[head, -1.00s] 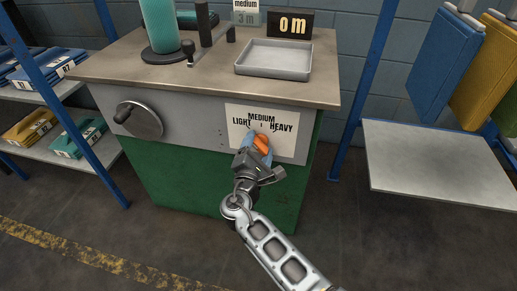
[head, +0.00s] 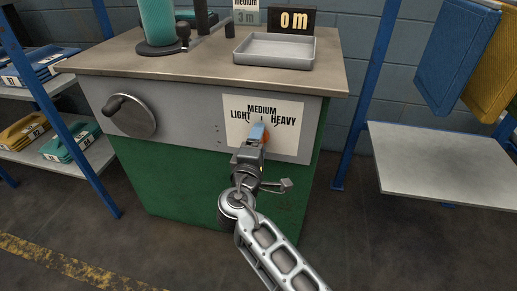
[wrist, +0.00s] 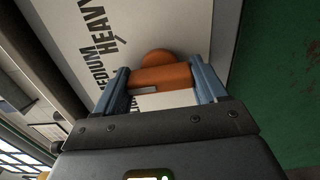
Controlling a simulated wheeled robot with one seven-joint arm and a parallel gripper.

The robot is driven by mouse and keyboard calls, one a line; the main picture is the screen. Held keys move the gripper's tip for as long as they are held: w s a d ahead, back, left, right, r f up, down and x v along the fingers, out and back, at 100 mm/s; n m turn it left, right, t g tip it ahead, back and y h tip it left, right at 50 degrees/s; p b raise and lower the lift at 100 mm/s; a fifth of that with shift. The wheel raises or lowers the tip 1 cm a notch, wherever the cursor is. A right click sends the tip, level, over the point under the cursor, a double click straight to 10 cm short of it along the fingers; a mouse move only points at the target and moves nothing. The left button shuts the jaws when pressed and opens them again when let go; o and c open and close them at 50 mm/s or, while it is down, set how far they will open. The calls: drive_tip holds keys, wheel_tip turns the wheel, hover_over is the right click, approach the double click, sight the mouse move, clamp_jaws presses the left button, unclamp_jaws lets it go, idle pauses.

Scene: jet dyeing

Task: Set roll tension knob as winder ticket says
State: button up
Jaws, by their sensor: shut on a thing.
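The orange roll tension knob (wrist: 160,78) sits on a white plate marked LIGHT, MEDIUM and HEAVY (head: 290,108) on the winder's front. My gripper (wrist: 158,84) is shut on the knob, with one blue finger on each side of it. In the head view, my gripper (head: 258,133) hides most of the knob; a little orange (head: 266,138) shows at its right. A white line shows on the knob in the wrist view, but I cannot tell which mark it points at. The winder ticket (head: 245,14) reads medium, 3 m.
A display (head: 293,21) reading 0 m and a grey tray (head: 274,50) stand on the winder top. A crank handle (head: 130,115) is on the front at left. A teal roll (head: 157,22) stands at the back left. A shelf (head: 445,160) stands at right.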

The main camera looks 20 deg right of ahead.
drive_tip(key=shift+d+f+m, duration=0.1)
drive_tip(key=shift+d+m, duration=0.05)
drive_tip(key=shift+m, duration=0.15)
drive_tip(key=o, duration=1)
drive_tip(key=shift+p+v, duration=0.65)
drive_tip(key=shift+v, duration=3.3)
